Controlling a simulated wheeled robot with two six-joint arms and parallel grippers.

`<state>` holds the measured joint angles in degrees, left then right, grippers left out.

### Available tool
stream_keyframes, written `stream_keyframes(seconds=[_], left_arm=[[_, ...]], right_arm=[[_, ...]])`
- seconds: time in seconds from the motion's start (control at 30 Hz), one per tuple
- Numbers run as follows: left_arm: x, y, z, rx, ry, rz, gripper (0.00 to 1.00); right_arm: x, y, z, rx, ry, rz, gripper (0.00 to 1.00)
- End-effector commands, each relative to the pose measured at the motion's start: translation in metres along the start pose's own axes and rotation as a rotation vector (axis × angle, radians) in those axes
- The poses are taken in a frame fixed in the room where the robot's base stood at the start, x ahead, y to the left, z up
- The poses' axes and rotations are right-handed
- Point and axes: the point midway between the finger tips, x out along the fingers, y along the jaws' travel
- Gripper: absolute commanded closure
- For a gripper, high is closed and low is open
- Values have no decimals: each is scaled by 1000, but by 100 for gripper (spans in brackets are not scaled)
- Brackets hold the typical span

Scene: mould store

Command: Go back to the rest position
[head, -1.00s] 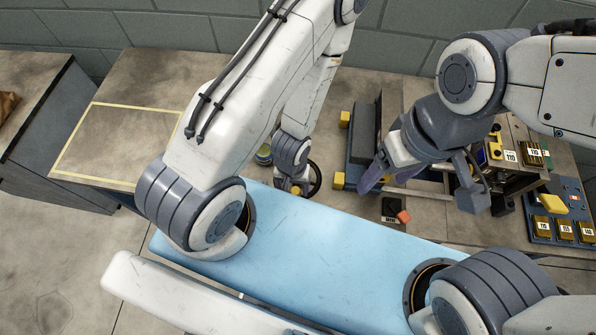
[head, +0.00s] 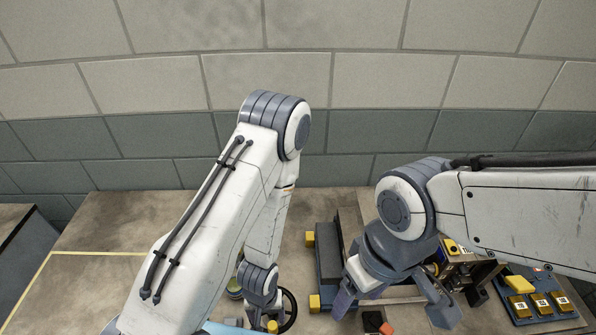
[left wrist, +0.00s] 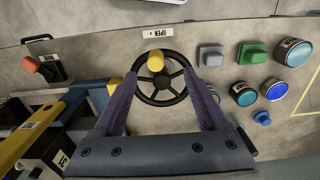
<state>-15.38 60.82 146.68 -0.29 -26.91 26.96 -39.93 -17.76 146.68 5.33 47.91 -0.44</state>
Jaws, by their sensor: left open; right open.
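My left gripper (left wrist: 161,80) is open in the left wrist view, its two purple fingers spread on either side of a black handwheel (left wrist: 178,96). The wheel has a yellow knob (left wrist: 155,61) that shows between the fingers, and nothing is gripped. I cannot tell how far above the wheel the fingers are. In the head view, my left arm reaches down beside the handwheel (head: 291,309), and its fingers are hidden. My right gripper (head: 392,306) is open and empty above the bench, its fingers wide apart in front of a dark grey block with yellow corners (head: 328,262).
A panel with yellow labelled blocks (head: 541,304) is at the right. Several round teal-topped tins (left wrist: 293,52), a green block (left wrist: 251,53) and a grey block (left wrist: 211,56) stand right of the wheel. An orange-knobbed lever (left wrist: 30,64) is at the left. The taped bench area (head: 85,290) is clear.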

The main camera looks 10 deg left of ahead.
Motion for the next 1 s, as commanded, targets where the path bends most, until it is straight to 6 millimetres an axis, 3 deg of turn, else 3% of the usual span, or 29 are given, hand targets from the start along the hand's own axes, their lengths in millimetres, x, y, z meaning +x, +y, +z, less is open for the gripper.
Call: stream_keyframes(seconds=[0.27,0.4,0.53,0.77,1.0], left_arm=[[-13,16,-14,70,17,5,25],[-44,41,-27,190,33,10,25],[-79,62,-27,314,39,17,25],[-142,84,0,537,45,44,25],[-192,80,46,746,41,77,25]], right_arm=[[13,1,1,1,0,0,28],[31,2,2,2,0,0,28],[47,3,3,4,0,0,28],[75,5,4,6,0,0,28],[97,7,5,8,0,0,28]])
